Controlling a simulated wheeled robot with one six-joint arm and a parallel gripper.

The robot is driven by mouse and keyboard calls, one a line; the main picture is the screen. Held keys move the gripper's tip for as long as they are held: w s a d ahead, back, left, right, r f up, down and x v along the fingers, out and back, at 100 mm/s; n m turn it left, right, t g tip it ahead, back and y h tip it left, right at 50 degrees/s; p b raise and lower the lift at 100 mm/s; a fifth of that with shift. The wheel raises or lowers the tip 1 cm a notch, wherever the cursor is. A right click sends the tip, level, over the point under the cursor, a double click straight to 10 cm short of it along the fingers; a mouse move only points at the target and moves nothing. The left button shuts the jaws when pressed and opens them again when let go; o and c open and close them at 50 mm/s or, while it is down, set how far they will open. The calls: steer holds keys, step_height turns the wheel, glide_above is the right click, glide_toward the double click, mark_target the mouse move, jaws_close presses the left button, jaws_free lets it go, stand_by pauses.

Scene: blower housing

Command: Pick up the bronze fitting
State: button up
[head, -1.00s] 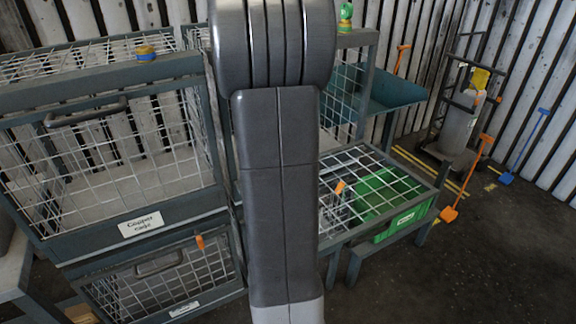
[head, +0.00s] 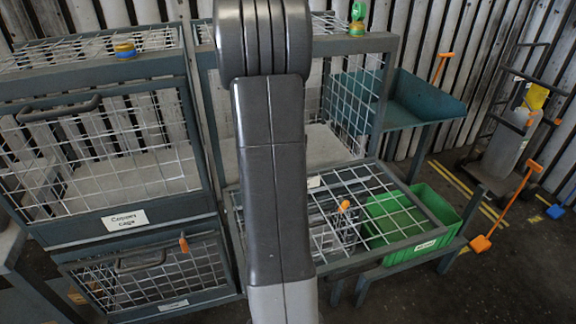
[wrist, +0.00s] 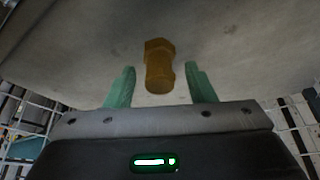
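The bronze fitting (wrist: 159,66) shows in the wrist view against a pale grey surface, with a wider hexagonal end and a narrower round end. My gripper (wrist: 160,72) has two green fingers spread apart, one on each side of the fitting. Gaps show between both fingers and the fitting, so the gripper is open and empty. In the head view my own arm fills the middle, and neither the fitting nor the gripper is visible there.
A closed mesh cage labelled "Copper cage" (head: 125,219) stands at left. Beside it an open compartment has its mesh door (head: 375,215) lowered flat over a green bin (head: 447,240).

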jaws_close()
steer(key=shift+r, duration=0.1)
